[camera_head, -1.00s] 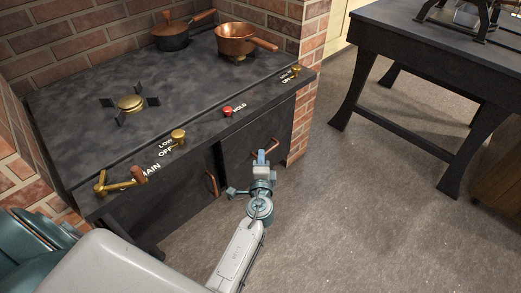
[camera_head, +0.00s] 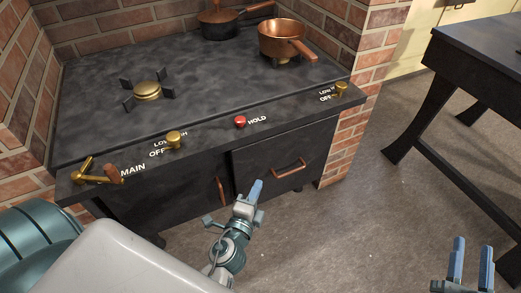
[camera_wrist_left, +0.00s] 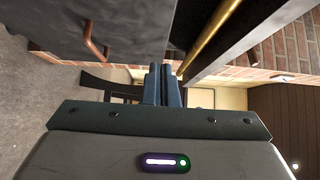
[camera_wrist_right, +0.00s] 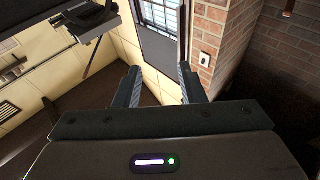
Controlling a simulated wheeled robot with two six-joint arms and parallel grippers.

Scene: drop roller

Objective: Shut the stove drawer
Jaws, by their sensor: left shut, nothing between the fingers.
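The black stove (camera_head: 230,85) stands against the brick wall. Its drawer front (camera_head: 262,158), with a horizontal copper handle (camera_head: 289,167), is at the right of the stove's front. How far it stands out is hard to tell. The handle also shows in the left wrist view (camera_wrist_left: 96,42). My left gripper (camera_head: 255,190) is shut and empty, in front of the stove, just left of and nearer than the handle, with no visible contact. My right gripper (camera_head: 471,262) is open and empty at the lower right, away from the stove; its spread fingers show in the right wrist view (camera_wrist_right: 160,88).
Left of the drawer is a panel with an upright copper handle (camera_head: 220,190). Brass knobs (camera_head: 174,140) and a red button (camera_head: 240,121) line the stove's front edge. Copper pots (camera_head: 285,38) stand on top. A dark table (camera_head: 480,85) is at right; the floor between is clear.

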